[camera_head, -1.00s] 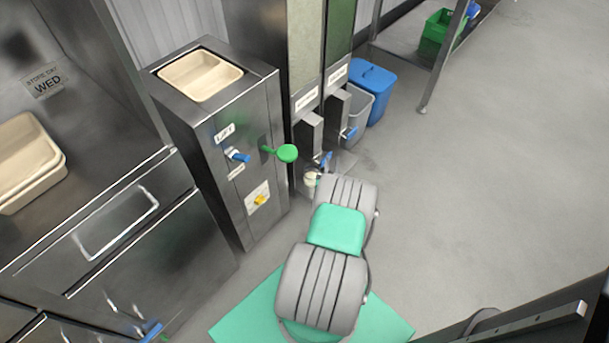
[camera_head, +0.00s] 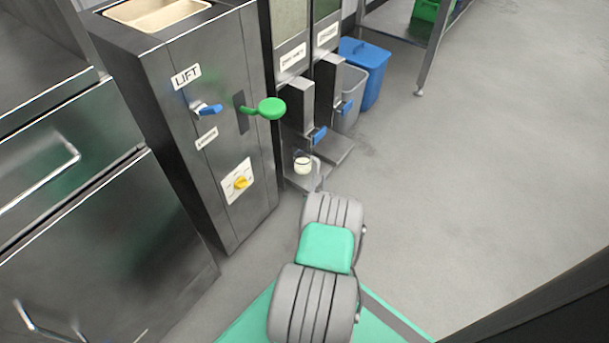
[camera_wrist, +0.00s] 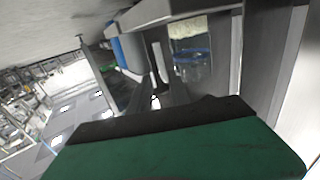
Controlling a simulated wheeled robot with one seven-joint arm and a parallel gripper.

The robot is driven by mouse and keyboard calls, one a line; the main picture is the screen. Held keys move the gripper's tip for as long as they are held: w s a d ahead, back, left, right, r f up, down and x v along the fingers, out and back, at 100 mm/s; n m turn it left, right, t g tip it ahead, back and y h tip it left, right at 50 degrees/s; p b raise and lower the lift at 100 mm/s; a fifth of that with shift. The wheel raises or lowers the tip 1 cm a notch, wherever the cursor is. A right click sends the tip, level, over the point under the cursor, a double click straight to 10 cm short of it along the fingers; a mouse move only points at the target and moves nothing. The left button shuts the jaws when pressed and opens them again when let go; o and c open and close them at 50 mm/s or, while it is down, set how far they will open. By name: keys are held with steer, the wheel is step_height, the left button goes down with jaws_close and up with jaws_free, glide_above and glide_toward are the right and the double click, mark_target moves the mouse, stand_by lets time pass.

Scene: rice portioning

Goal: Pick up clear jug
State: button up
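A small clear jug (camera_head: 303,164) with pale contents sits low under the nearer dispenser spout in the head view. It stands on the dispenser's base ledge (camera_head: 300,183). My arm, grey with a green joint cover, reaches up from the bottom, and its far end is just below and right of the jug. My gripper's fingers cannot be made out in the head view. In the wrist view, a dark and green block (camera_wrist: 180,145), which seems part of my gripper, fills the bottom. A see-through shape with a blue rim (camera_wrist: 192,54) shows above it; I cannot tell whether it is the jug.
A steel cabinet labelled LIFT (camera_head: 186,75) stands left of the dispensers, with a green knob (camera_head: 271,108) sticking out. A table leg (camera_head: 432,55) is at the upper right. Open floor lies right.

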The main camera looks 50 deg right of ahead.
mark_target(318, 166)
steer(key=b+x, duration=0.5)
steer(key=x, duration=0.2)
steer(key=shift+w+f, duration=0.15)
steer(key=shift+w, duration=0.1)
steer(key=shift+w+d+r, duration=0.1)
steer(key=shift+d+r, duration=0.15)
jaws_close()
stand_by(0.9)
